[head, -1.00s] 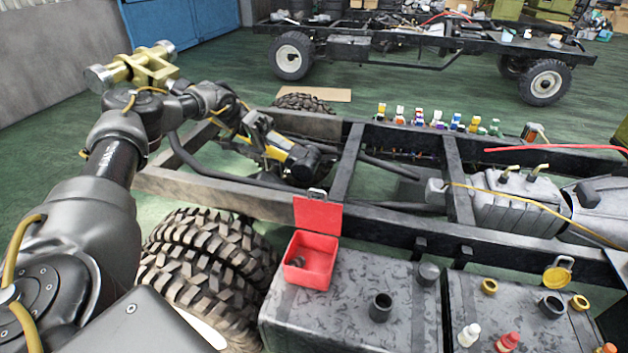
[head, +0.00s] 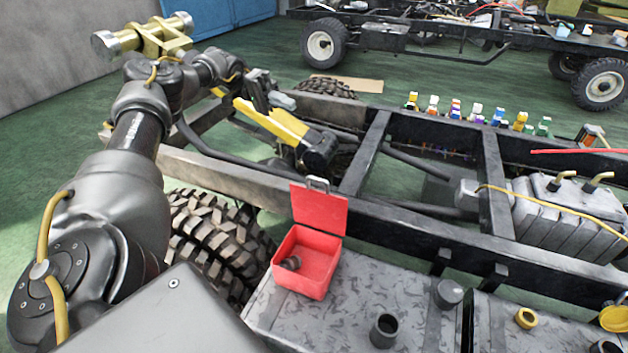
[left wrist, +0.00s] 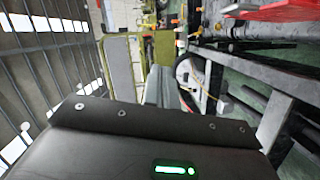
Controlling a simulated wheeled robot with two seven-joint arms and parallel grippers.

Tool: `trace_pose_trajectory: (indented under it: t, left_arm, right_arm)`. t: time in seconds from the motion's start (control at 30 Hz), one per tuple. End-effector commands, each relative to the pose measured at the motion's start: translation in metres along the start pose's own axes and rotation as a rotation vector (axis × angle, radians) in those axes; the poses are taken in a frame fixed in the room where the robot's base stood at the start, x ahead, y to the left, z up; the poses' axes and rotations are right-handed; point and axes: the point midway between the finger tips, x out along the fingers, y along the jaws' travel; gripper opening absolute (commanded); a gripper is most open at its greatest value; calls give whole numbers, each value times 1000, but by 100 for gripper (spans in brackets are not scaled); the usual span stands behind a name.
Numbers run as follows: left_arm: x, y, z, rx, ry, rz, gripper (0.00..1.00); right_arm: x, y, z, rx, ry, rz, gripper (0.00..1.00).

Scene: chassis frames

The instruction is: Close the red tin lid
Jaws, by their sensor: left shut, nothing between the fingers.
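The red tin (head: 322,262) sits on the corner of a grey mottled tank in the head view. Its red lid (head: 320,212) stands up open at the tin's far side, with a small metal clasp at its upper edge. Part of something red, probably the lid, shows at the upper right of the left wrist view (left wrist: 270,10). My left gripper (head: 284,102) is above the chassis, beyond and left of the lid, apart from it. It is shut and empty; its fingers are small in view. My right gripper is not in view.
The black chassis rail (head: 450,235) runs just behind the tin. A yellow-and-black cylinder part (head: 280,125) lies below my left gripper. A large tyre (head: 215,240) is left of the tin. A dark filler neck (head: 384,330) rises from the tank on the right.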

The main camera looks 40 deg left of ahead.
Motion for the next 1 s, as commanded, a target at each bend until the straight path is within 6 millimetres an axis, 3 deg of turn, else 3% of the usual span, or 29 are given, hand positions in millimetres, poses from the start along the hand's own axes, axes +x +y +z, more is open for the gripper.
trace_pose_trajectory:
  t: [0.03, 0.17, 0.3, 0.4, 0.6, 0.77, 1.0]
  left_arm:
    - [1, -21, 6, 0, 0, 0, 0]
    - [3, -51, 16, 0, 2, -1, 0]
    - [5, -85, 26, 0, 3, -1, 0]
    - [6, -99, 30, 1, 2, -1, 0]
    - [7, -107, 32, 1, 2, -1, 0]
    - [8, -105, 31, 1, 2, 0, 0]
    - [36, -106, 32, 1, -1, 3, 0]
  right_arm:
    - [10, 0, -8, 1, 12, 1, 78]
    - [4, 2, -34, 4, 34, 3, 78]
    - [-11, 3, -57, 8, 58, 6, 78]
    - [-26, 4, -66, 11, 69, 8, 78]
    - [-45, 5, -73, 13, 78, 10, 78]
    - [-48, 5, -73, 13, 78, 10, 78]
    - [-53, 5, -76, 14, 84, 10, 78]
